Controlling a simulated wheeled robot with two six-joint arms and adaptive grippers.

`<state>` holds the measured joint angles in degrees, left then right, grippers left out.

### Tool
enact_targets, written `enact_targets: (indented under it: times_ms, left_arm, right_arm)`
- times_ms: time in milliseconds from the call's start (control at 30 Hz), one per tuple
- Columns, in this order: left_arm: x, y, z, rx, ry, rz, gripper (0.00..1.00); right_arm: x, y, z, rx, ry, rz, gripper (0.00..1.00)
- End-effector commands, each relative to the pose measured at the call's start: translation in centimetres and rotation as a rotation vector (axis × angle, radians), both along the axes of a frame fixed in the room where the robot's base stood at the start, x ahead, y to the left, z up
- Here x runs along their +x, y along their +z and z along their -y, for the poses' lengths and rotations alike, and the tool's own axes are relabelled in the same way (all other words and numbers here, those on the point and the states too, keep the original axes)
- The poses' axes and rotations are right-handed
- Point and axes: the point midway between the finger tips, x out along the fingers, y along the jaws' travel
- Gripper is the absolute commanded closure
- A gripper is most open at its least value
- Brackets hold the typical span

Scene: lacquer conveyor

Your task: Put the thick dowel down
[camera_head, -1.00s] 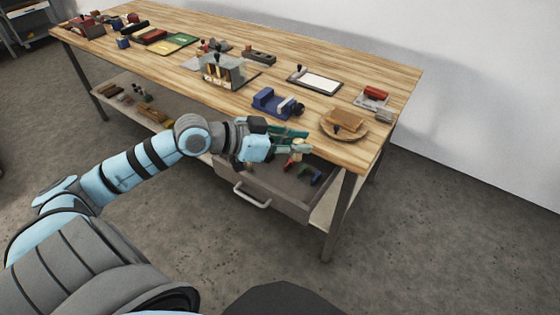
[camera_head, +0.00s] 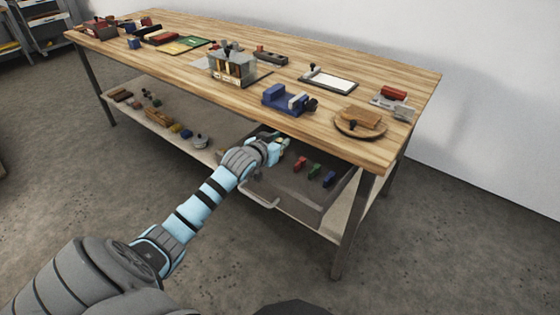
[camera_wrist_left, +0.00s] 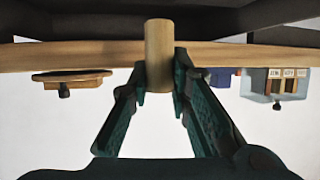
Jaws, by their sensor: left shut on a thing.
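The thick dowel (camera_wrist_left: 159,55) is a plain light-wood cylinder. In the left wrist view it stands upright in the picture between the two dark green fingers of my left gripper (camera_wrist_left: 160,80), which is shut on it. In the head view my left gripper (camera_head: 277,143) is at the table's front edge, over the left part of the open drawer (camera_head: 265,183). The dowel is too small and covered there to tell clearly. My right gripper is not in view.
The drawer holds a red (camera_head: 299,163), a green (camera_head: 314,171) and a blue piece (camera_head: 329,179). Above, the wooden table (camera_head: 350,138) carries a blue vise (camera_head: 279,99), a round wooden board (camera_head: 360,124) and a grey block holder (camera_head: 228,67). A lower shelf (camera_head: 165,118) holds several small items.

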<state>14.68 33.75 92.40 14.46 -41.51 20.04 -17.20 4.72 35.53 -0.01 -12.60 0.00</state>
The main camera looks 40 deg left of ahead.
Motion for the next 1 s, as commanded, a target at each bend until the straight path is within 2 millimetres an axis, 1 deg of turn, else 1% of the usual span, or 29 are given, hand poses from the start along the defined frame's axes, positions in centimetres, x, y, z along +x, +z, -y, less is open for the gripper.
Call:
enact_targets:
  times_ms: [133, 233, 300, 500, 1000]
  left_arm:
    - [0.0, -2.2, 0.0, 0.000, 0.000, -0.002, 0.96]
    - [0.0, -4.3, 0.0, -0.002, -0.001, -0.002, 0.96]
    - [0.0, -5.0, 0.0, 0.000, -0.001, 0.000, 0.96]
    - [0.0, -4.7, 0.0, 0.001, -0.001, 0.001, 0.96]
    - [0.0, -6.0, 0.0, 0.001, -0.001, 0.000, 0.96]
  right_arm:
    - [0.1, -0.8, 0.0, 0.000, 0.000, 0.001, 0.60]
    - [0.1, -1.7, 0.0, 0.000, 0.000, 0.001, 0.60]
    - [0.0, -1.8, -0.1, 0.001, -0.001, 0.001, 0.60]
    - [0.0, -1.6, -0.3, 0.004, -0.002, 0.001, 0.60]
    - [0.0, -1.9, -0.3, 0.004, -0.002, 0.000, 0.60]
